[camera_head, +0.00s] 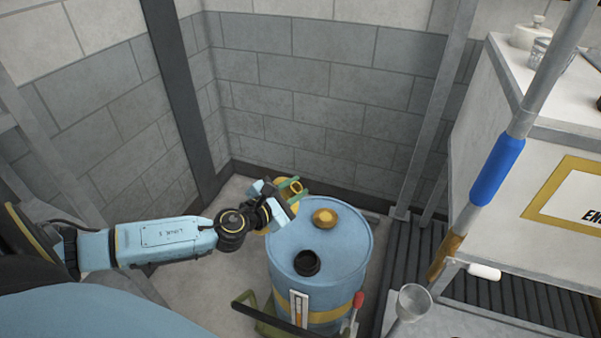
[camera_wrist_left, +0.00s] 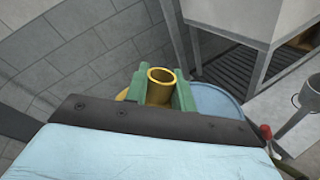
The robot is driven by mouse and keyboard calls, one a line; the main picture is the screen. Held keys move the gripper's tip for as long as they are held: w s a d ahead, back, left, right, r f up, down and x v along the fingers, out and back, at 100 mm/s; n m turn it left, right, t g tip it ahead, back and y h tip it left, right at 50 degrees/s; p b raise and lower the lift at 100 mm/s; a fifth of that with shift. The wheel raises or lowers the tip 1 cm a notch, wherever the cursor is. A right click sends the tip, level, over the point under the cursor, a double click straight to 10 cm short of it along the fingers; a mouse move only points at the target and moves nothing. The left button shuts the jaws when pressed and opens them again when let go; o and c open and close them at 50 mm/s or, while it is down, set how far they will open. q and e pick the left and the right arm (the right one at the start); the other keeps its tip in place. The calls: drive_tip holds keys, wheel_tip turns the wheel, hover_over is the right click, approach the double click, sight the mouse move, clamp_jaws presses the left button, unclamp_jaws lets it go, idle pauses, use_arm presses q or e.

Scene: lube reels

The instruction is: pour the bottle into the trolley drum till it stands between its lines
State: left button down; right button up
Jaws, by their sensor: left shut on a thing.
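The blue trolley drum (camera_head: 345,262) stands upright on the floor. Its top has a dark round opening (camera_head: 307,262) and a brass-yellow cap (camera_head: 325,217). A pale upright gauge strip (camera_head: 299,308) is on its front; its lines and level are too small to read. My left gripper (camera_head: 290,190) is at the drum's far left edge, with green fingers shut on the yellow bottle (camera_head: 296,187). In the left wrist view the bottle's open round mouth (camera_wrist_left: 161,76) shows between the fingers, and the bottle looks roughly upright. Its lower part is mostly hidden. My right gripper is not in view.
A grey pole with a blue sleeve (camera_head: 497,170) slants down at the right. A grey funnel-like cup (camera_head: 413,302) stands right of the drum. A white cabinet (camera_head: 510,200) stands further right. Block walls close off the back. Bare floor (camera_head: 195,285) lies left of the drum.

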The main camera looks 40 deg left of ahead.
use_arm(q)
drive_tip(key=shift+f, duration=0.35)
wheel_tip(320, 180, down, 8)
drive_tip(key=d+m+y+b, duration=0.1)
drive_tip(key=d+m, duration=0.1)
drive_tip(key=m, duration=0.1)
drive_tip(key=shift+g+b, duration=0.3)
drive_tip(key=shift+b, duration=0.1)
drive_tip(key=shift+w, duration=0.1)
